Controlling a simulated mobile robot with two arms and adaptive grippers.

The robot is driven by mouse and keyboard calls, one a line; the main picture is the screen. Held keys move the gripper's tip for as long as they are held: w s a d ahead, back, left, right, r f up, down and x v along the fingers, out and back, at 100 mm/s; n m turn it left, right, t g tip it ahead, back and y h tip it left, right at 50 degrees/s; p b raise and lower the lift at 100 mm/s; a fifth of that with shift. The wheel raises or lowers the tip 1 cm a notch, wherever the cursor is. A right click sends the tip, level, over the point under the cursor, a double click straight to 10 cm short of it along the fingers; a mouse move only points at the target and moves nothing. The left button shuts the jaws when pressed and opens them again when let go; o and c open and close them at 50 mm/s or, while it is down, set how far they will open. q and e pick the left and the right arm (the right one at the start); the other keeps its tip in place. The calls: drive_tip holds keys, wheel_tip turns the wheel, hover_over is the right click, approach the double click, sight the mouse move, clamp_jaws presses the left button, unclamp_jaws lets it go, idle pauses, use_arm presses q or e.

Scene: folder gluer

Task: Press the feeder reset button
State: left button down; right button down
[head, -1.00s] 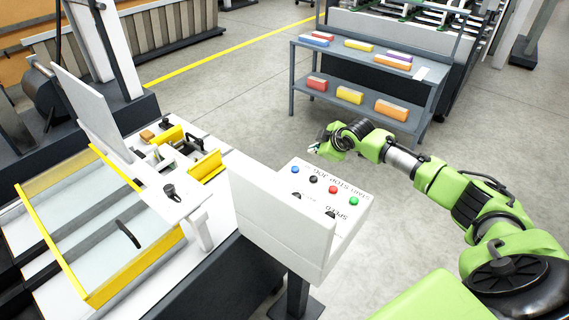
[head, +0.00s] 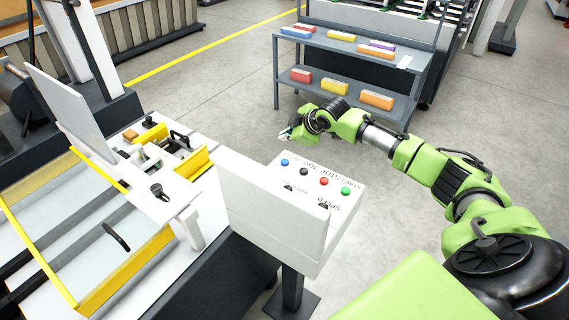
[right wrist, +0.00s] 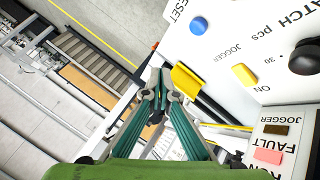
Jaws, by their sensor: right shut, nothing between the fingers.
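In the right wrist view a blue button (right wrist: 199,25) sits on a white panel (right wrist: 222,55) beside the printed word RESET. My right gripper (right wrist: 161,78) is shut and empty. In that view its fingertips appear left of and below the blue button, apart from it. In the head view the right gripper (head: 287,133) hangs just beyond the far edge of the white control box (head: 275,215). The box top carries blue (head: 284,162), black, red and green buttons. I cannot tell whether this blue button is the one marked RESET. My left gripper is not in view.
A grey shelf cart (head: 350,75) with coloured boxes stands behind the arm. The feeder table with yellow guards (head: 105,270) is at left.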

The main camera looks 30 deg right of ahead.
sight(286, 162)
wheel_tip(286, 162, down, 7)
drive_tip(key=b, duration=0.5)
drive_tip(key=shift+r, duration=0.1)
drive_tip(key=shift+f, duration=0.4)
idle(0.8)
drive_tip(key=shift+f, duration=0.4)
drive_tip(key=shift+f+b, duration=0.45)
drive_tip(key=shift+f, duration=0.05)
idle(0.5)
idle(0.3)
drive_tip(key=shift+r+p, duration=0.9)
drive_tip(key=shift+r, duration=0.1)
